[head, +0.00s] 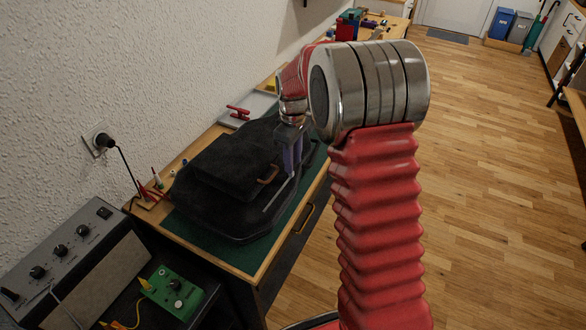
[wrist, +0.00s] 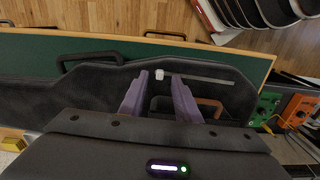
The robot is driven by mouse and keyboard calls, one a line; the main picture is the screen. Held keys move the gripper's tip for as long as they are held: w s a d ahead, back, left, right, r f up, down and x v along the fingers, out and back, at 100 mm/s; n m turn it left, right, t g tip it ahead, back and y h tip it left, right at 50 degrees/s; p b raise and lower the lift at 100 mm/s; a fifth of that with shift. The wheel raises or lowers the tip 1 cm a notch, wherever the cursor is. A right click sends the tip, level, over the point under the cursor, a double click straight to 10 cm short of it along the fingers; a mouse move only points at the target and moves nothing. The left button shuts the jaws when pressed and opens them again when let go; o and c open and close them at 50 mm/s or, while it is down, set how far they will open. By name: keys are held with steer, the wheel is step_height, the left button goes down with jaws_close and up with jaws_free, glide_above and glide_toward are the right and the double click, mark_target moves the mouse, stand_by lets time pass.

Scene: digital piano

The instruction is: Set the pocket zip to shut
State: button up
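A dark bag (head: 215,190) lies on a green mat on the bench; its black fabric (wrist: 60,98) also spans the wrist view. A thin grey zip line (head: 281,194) runs along its right side. In the wrist view the zip line (wrist: 210,80) extends right from near a small white piece (wrist: 159,74), seemingly the zip pull. My gripper (wrist: 159,78) has two purple fingers standing apart, with the white piece between their tips as seen from the wrist. I cannot tell whether they touch it. In the head view my gripper (head: 291,166) is over the bag's right side, partly hidden by my arm.
A copper-coloured handle (head: 268,174) is on the bag, close to the fingers. The green mat (head: 237,254) borders the bag. A green box (head: 172,291) and a grey control unit (head: 65,250) stand at front left. Floor (head: 490,180) right of the bench is clear.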

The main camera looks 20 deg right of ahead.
steer(key=shift+f, duration=2)
jaws_close()
